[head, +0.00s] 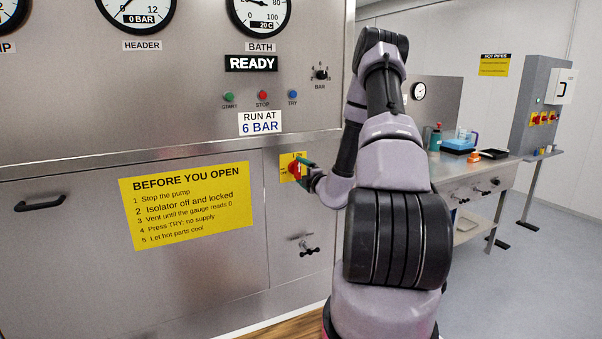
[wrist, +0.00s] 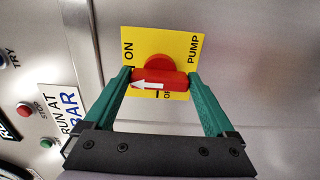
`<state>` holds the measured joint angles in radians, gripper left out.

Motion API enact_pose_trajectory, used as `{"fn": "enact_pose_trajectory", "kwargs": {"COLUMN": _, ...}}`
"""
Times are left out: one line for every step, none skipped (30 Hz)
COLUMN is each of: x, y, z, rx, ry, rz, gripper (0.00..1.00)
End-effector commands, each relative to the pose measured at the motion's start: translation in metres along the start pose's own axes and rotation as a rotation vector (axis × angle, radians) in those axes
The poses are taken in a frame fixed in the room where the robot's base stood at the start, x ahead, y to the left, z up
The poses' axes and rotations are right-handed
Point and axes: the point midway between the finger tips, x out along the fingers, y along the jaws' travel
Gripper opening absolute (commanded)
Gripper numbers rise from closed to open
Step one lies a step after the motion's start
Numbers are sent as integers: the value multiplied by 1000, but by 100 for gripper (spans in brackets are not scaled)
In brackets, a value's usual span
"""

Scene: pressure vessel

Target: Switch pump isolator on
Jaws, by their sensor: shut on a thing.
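The pump isolator is a red rotary handle (wrist: 160,80) on a yellow plate (wrist: 183,46) marked ON, PUMP and a partly hidden OFF. In the wrist view the handle's white arrow points left, toward the plate edge where ON is printed. My gripper (wrist: 159,84) has its two green fingers at the two ends of the handle and is shut on it. In the head view the yellow plate (head: 284,168) is on the steel panel, and my gripper (head: 303,170) reaches it from the right, hiding part of the handle.
A small valve handle (head: 308,246) sticks out below the isolator. START, STOP (head: 263,96) and TRY buttons and a BAR knob (head: 321,74) are above. A READY sign (head: 251,63) shows.

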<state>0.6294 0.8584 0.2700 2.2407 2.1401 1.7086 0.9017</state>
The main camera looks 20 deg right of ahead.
Motion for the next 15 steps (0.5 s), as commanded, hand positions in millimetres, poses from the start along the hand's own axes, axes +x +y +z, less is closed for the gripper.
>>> {"fn": "enact_pose_trajectory", "kwargs": {"x": -1, "y": -1, "z": 1, "rx": 7, "ry": -2, "rz": -2, "gripper": 34}}
{"fn": "enact_pose_trajectory", "kwargs": {"x": -1, "y": -1, "z": 1, "rx": 9, "ry": -2, "rz": -2, "gripper": 34}}
{"fn": "enact_pose_trajectory", "kwargs": {"x": -1, "y": -1, "z": 1, "rx": 12, "ry": -2, "rz": -2, "gripper": 34}}
{"fn": "enact_pose_trajectory", "kwargs": {"x": -1, "y": -1, "z": 1, "rx": 13, "ry": -2, "rz": -2, "gripper": 35}}
{"fn": "enact_pose_trajectory", "kwargs": {"x": -1, "y": -1, "z": 1, "rx": 14, "ry": -2, "rz": -2, "gripper": 35}}
{"fn": "enact_pose_trajectory", "kwargs": {"x": -1, "y": -1, "z": 1, "rx": 14, "ry": -2, "rz": -2, "gripper": 35}}
{"fn": "enact_pose_trajectory", "kwargs": {"x": -1, "y": -1, "z": 1, "rx": 14, "ry": -3, "rz": -2, "gripper": 35}}
{"fn": "enact_pose_trajectory", "kwargs": {"x": -1, "y": -1, "z": 1, "rx": 14, "ry": -3, "rz": -2, "gripper": 34}}
{"fn": "enact_pose_trajectory", "kwargs": {"x": -1, "y": -1, "z": 1, "rx": 14, "ry": -3, "rz": -2, "gripper": 34}}
{"fn": "enact_pose_trajectory", "kwargs": {"x": -1, "y": -1, "z": 1, "rx": 14, "ry": -3, "rz": -2, "gripper": 34}}
{"fn": "enact_pose_trajectory", "kwargs": {"x": -1, "y": -1, "z": 1, "rx": 14, "ry": -2, "rz": -2, "gripper": 34}}
{"fn": "enact_pose_trajectory", "kwargs": {"x": -1, "y": -1, "z": 1, "rx": 14, "ry": -3, "rz": -2, "gripper": 34}}
{"fn": "enact_pose_trajectory", "kwargs": {"x": -1, "y": -1, "z": 1, "rx": 14, "ry": -3, "rz": -2, "gripper": 34}}
{"fn": "enact_pose_trajectory", "kwargs": {"x": -1, "y": -1, "z": 1, "rx": 14, "ry": -3, "rz": -2, "gripper": 98}}
{"fn": "enact_pose_trajectory", "kwargs": {"x": -1, "y": -1, "z": 1, "rx": 14, "ry": -3, "rz": -2, "gripper": 100}}
